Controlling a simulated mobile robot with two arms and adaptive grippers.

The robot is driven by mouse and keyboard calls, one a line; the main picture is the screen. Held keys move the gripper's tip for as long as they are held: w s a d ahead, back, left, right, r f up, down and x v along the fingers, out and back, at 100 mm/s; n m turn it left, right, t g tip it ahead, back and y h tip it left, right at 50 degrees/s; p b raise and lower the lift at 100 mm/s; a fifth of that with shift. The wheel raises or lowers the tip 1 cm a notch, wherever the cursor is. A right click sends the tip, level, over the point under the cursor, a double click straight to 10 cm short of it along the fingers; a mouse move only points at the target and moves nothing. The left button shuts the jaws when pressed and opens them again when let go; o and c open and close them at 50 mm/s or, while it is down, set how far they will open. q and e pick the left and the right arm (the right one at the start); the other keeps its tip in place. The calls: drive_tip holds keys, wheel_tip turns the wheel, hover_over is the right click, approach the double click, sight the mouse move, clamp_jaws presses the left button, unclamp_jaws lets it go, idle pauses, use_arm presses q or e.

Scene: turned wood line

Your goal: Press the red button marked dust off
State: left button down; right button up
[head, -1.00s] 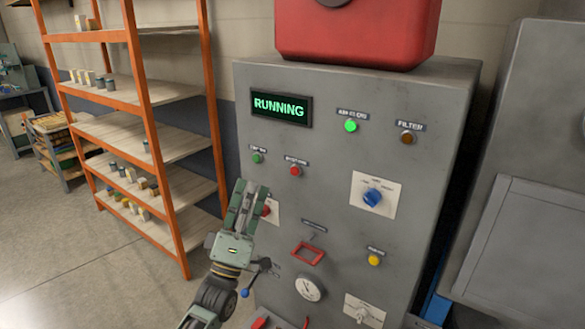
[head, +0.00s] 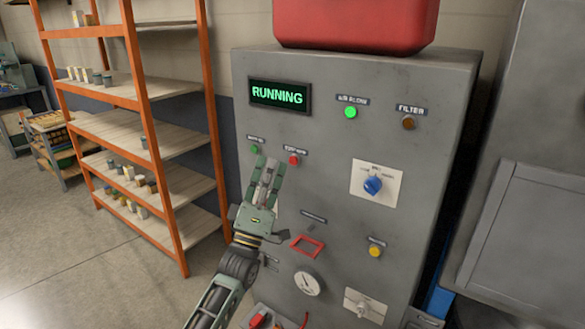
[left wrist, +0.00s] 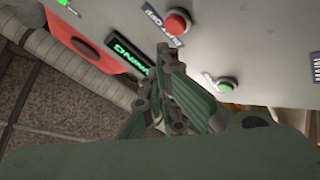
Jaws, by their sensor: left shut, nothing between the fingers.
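The red button (head: 294,160) sits on the front of a grey control cabinet, with a small dark label above it that is hard to read in the head view. In the left wrist view the red button (left wrist: 177,23) is near the top, and its label appears to end in "OFF". My left gripper (head: 267,160) is shut and empty in front of the panel, its fingertips just left of and slightly below the red button. In the left wrist view the fingers (left wrist: 172,55) point up towards the button, apparently apart from it. My right gripper is not in view.
A green button (head: 255,149) is close to the left of my fingertips. The panel also has a RUNNING display (head: 280,96), a blue knob (head: 373,185), a red frame (head: 307,245), a gauge (head: 307,283) and a yellow button (head: 375,251). An orange shelf rack (head: 147,125) stands left.

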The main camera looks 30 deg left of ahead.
use_arm(q)
drive_tip(key=shift+w, duration=0.6)
idle(1.1)
drive_tip(key=shift+w+d+b, duration=0.1)
drive_tip(key=shift+w+b, duration=0.3)
drive_tip(key=shift+b, duration=0.05)
drive_tip(key=shift+w+b, duration=0.35)
idle(0.4)
drive_tip(key=shift+s+r, duration=0.1)
drive_tip(key=shift+s+p, duration=0.4)
drive_tip(key=shift+s, duration=0.35)
